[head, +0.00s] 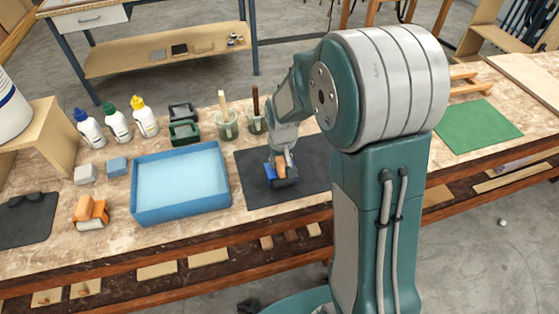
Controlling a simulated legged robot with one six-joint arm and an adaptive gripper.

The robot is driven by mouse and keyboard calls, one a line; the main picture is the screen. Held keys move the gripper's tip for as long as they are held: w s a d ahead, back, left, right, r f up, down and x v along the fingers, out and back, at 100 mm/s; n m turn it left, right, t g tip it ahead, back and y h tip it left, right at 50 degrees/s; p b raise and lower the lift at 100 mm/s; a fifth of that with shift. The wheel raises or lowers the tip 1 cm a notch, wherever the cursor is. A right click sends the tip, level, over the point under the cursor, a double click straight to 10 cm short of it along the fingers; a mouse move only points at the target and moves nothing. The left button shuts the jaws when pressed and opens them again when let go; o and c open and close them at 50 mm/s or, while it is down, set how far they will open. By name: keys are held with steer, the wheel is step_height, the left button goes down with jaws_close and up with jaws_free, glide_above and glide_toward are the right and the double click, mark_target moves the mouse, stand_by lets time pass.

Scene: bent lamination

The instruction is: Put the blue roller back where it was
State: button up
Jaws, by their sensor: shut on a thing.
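The blue roller (270,172) is at my gripper (282,170), low over or on the dark mat (252,192) right of the blue tray. A blue part and an orange-brown part of it show between and beside the fingers. My gripper is shut on it and points down. Whether the roller touches the mat, I cannot tell. My arm hides the right part of this mat. An orange roller (90,212) stands on the bench left of the tray. A black roller (25,199) lies on another dark mat (28,228) at the far left.
The blue tray (139,216) stands left of my gripper. Two jars with brushes (227,125) stand behind the mat, with dark green clamp-like items (184,131) and several bottles (117,122) farther left. A green mat (478,126) lies at right. Bare bench shows before the tray.

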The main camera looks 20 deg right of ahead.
steer(key=shift+f, duration=0.1)
steer(key=shift+a+f, duration=0.25)
steer(key=shift+f, duration=0.1)
jaws_close()
steer(key=o, duration=1)
jaws_free()
steer(key=shift+r, duration=0.1)
